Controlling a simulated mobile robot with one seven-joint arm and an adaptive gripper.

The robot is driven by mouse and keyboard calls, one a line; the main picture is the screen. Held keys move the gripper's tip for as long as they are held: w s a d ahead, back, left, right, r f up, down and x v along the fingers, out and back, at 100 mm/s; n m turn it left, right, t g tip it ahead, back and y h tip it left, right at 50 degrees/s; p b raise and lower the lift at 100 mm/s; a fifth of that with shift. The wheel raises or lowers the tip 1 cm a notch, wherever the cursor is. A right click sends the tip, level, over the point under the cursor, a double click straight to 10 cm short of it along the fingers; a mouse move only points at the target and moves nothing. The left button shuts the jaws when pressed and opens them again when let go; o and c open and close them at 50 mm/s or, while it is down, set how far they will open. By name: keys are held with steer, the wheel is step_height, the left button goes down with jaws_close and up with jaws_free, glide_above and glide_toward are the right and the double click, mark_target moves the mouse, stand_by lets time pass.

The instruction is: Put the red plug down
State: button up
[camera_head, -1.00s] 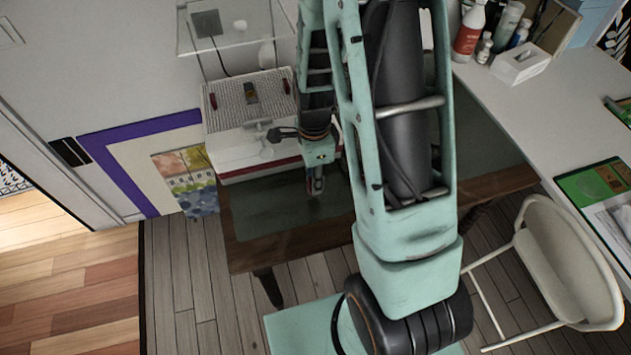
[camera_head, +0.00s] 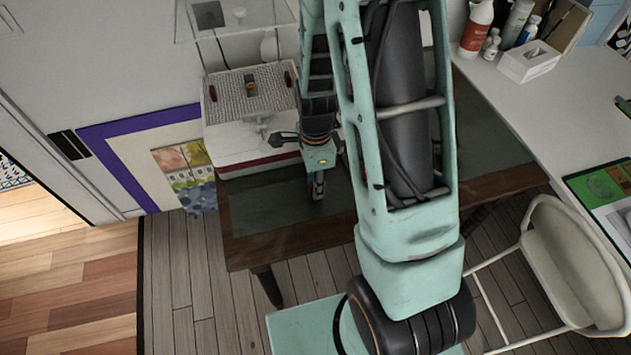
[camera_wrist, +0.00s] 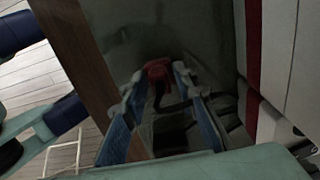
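My gripper (camera_head: 317,193) points down just above the dark green tabletop (camera_head: 265,210), in front of the white box. In the wrist view its two blue fingers (camera_wrist: 157,75) reach toward the tabletop. The red plug (camera_wrist: 157,69) sits between the fingertips, which close on it from both sides; a dark part hangs below it. Whether the plug touches the tabletop I cannot tell. In the head view the plug is too small and hidden to make out clearly.
A white box (camera_head: 250,145) with a woven top and small red pieces stands behind my gripper. A clear shelf (camera_head: 240,20) is above it. Bare tabletop lies left of my gripper, inside a wooden edge (camera_head: 275,245). A white chair (camera_head: 565,265) and desk (camera_head: 520,110) are at right.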

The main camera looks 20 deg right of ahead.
steer(key=o, duration=0.3)
steer(key=shift+r, duration=0.1)
step_height(320, 180, up, 13)
steer(key=shift+r+p, duration=0.1)
steer(key=shift+p, duration=1.05)
steer(key=shift+w, duration=0.1)
